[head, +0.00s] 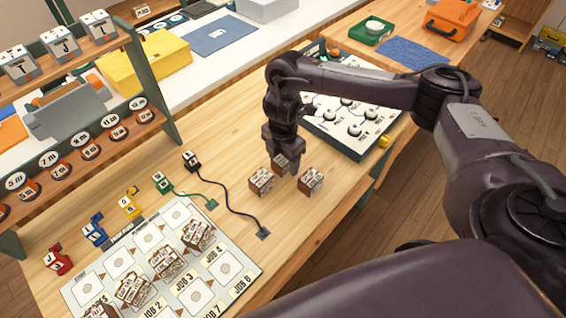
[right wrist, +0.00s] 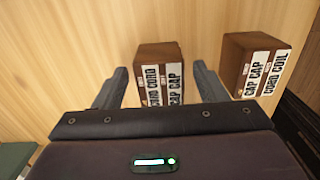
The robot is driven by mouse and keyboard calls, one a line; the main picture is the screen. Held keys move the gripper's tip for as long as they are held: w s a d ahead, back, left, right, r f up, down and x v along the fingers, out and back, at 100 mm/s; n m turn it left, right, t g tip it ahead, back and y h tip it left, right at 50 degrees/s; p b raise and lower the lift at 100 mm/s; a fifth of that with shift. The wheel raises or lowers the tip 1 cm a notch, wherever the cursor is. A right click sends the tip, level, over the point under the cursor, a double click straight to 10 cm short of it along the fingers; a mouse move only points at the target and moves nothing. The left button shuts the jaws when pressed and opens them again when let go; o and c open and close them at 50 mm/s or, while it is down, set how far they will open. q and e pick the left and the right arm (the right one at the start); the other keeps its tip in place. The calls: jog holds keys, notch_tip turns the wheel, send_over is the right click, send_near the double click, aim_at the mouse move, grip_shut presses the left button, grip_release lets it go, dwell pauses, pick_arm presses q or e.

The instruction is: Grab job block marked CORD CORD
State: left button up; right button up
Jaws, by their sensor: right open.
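My right gripper (head: 282,166) hangs low over the wooden bench in the head view, its fingers pointing down. In the right wrist view my right gripper (right wrist: 158,86) is open, with a brown job block (right wrist: 160,58) between its fingers and not visibly clamped. That block's strips read CORD CORD and CAP CAP. Another block (right wrist: 262,55), with strips CAP CAP and CORD COIL, stands to the right outside the fingers. In the head view one block (head: 262,181) stands left of the gripper and another (head: 312,180) right of it. My left gripper is out of view.
A job board (head: 255,268) holding several blocks lies at the front left. Black and green cords, with small coloured blocks nearby, lie left of the gripper. A panel of dials (head: 352,118) stands behind right. A shelf rack (head: 150,75) stands at left.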

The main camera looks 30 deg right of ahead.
jog(key=c, duration=1.1)
jog(key=shift+r, duration=0.1)
